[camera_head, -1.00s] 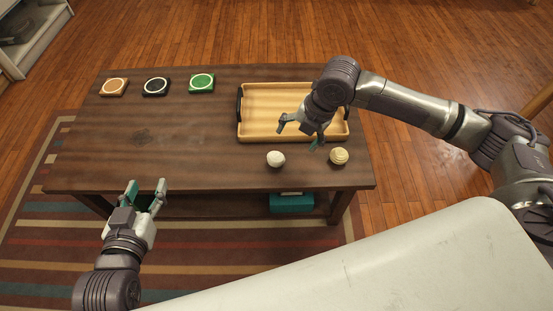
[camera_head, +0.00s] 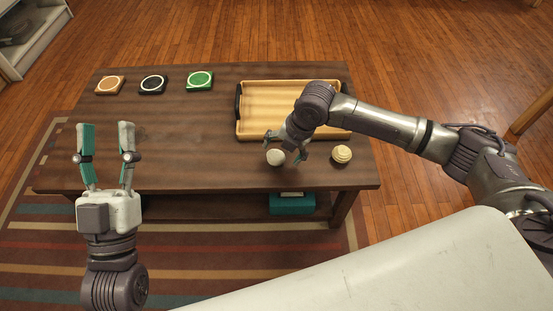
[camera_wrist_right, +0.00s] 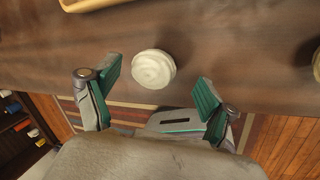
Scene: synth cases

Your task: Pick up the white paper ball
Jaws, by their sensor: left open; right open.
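The white paper ball (camera_head: 276,157) rests on the dark wooden table (camera_head: 180,135) near its front edge, just in front of the tray. My right gripper (camera_head: 286,148) is open, with its fingers close around the ball's position in the head view. In the right wrist view the ball (camera_wrist_right: 153,69) lies ahead of and between the two open fingertips of the right gripper (camera_wrist_right: 158,82), nearer the left finger. I see no contact. My left gripper (camera_head: 105,132) is open and empty, fingers pointing away from me, over the table's left front part.
A wooden tray (camera_head: 246,131) with dark handles stands behind the ball. A yellowish ball (camera_head: 342,153) sits to its right. An orange coaster (camera_head: 110,85), a black one (camera_head: 153,84) and a green one (camera_head: 200,80) lie at the back left. The table's middle left is clear.

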